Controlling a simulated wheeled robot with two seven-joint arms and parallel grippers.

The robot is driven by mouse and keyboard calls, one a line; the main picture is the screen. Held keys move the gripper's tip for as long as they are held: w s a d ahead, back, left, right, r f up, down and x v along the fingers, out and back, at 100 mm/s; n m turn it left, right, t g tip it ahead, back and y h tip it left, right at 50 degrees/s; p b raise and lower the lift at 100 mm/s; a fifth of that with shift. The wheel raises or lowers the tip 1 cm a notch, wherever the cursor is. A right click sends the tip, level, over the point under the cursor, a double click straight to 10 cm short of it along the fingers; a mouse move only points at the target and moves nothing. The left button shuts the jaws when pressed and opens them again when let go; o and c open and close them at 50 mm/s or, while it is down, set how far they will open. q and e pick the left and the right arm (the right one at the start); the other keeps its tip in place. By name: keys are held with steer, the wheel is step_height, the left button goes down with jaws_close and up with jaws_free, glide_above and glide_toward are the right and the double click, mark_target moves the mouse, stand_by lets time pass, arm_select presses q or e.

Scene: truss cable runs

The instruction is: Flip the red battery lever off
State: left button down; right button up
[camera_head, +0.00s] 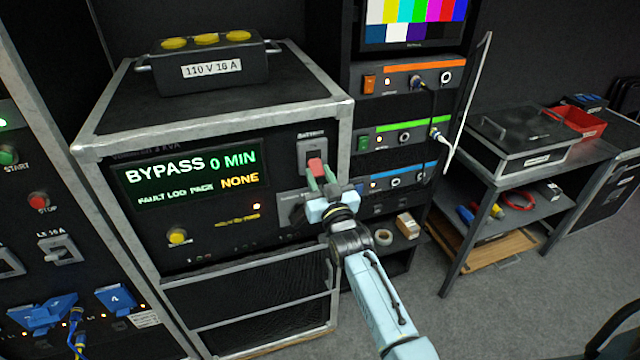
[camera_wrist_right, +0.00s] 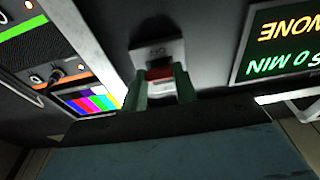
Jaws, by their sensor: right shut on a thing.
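The red battery lever (camera_head: 317,167) stands on a light grey switch plate (camera_head: 311,150) at the upper right of the UPS front panel, under a battery label. My right gripper (camera_head: 322,178) reaches it from below right, with its green fingers at the lever. In the right wrist view the lever (camera_wrist_right: 160,73) sits between the two green fingers (camera_wrist_right: 160,85), which are shut on it. The fingers hide its sides and lower part. The panel display (camera_head: 190,175) reads BYPASS, 0 MIN, FAULT LOG PAGE NONE. My left gripper is not in view.
A black box (camera_head: 205,68) labelled 110 V 16 A sits on top of the case. A rack with orange, green and blue striped units (camera_head: 405,135) stands to the right, with a cable hanging. Left is a panel with a red stop button (camera_head: 39,201).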

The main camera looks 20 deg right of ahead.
steer(key=o, duration=1)
steer(key=s, duration=0.4)
steer(key=s+a+f, duration=0.1)
steer(key=s, duration=0.3)
steer(key=s+f, duration=0.1)
steer(key=s, duration=0.4)
steer(key=shift+a+f, duration=0.2)
steer(key=shift+a, duration=0.05)
steer(key=s+a+f+n+g+y+b, duration=0.1)
steer(key=s+a+f+g, duration=0.2)
steer(key=f, duration=0.8)
steer(key=s+f+g+y+b, duration=0.1)
steer(key=s+f+g, duration=0.3)
steer(key=f, duration=0.8)
steer(key=s+a+f+n+g+y+b, duration=0.15)
steer(key=s+f, duration=0.35)
steer(key=f, duration=0.6)
steer(key=s+d+f+g+b, duration=0.1)
steer(key=s+f+g, duration=0.2)
steer(key=s+f, duration=0.3)
steer(key=s+d+f+g+h+b, duration=0.1)
steer(key=s+f+g, duration=0.3)
steer(key=s, duration=1.1)
steer(key=s+d+f+n+g, duration=0.1)
steer(key=s+d+f+g, duration=0.1)
steer(key=s+f, duration=0.8)
steer(key=shift+s+f+g+h+b, duration=0.1)
steer(key=shift+s+g+h+b, duration=0.25)
steer(key=shift+g, duration=0.3)
